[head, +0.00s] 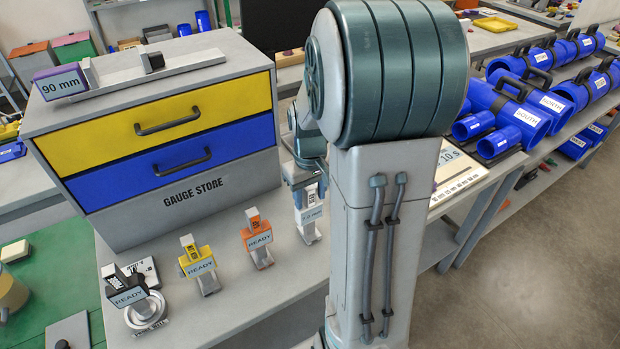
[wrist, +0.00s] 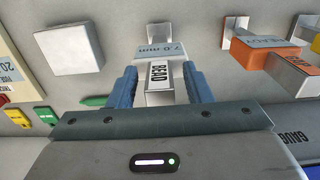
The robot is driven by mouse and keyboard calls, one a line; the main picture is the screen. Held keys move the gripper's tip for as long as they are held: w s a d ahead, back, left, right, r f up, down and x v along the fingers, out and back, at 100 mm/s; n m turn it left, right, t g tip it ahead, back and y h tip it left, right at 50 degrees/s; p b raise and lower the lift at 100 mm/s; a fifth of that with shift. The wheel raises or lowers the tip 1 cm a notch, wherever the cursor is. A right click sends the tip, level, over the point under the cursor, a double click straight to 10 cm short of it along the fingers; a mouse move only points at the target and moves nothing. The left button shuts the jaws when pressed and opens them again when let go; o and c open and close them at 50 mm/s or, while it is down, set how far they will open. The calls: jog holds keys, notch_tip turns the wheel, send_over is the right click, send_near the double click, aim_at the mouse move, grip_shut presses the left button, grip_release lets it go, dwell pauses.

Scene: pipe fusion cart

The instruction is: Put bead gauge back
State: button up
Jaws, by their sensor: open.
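A white bead gauge (wrist: 160,84) marked BEAD and 7.0 mm stands between the two blue fingers of my gripper (wrist: 163,74) in the wrist view. My gripper is open, with a finger on each side of the gauge. I cannot tell whether either finger touches it. In the head view the white gauge (head: 308,214) stands at the right end of a row of small gauges on the grey bench. My arm hides much of the gripper there. The gauge store (head: 190,199), with a yellow drawer (head: 160,125) and a blue drawer (head: 190,168), stands behind the row. Both drawers are shut.
An orange gauge (head: 257,238), a yellow gauge (head: 198,264) and a black gauge on a round base (head: 132,296) stand left of the white one. A 90 mm slide tool (head: 150,72) lies on the store. Blue pipes (head: 510,110) fill the right bench.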

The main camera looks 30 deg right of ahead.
notch_tip(320, 180, up, 12)
jog(key=shift+f+b, duration=0.2)
jog(key=shift+b, duration=0.15)
jog(key=shift+s+a+r, duration=0.15)
jog(key=shift+a+r, duration=0.05)
jog(key=shift+a, duration=0.05)
jog(key=s+a+f+t, duration=0.2)
jog(key=s+a+t, duration=0.1)
jog(key=s+a, duration=0.8)
jog(key=shift+s+a, duration=0.25)
jog(key=shift+s, duration=0.35)
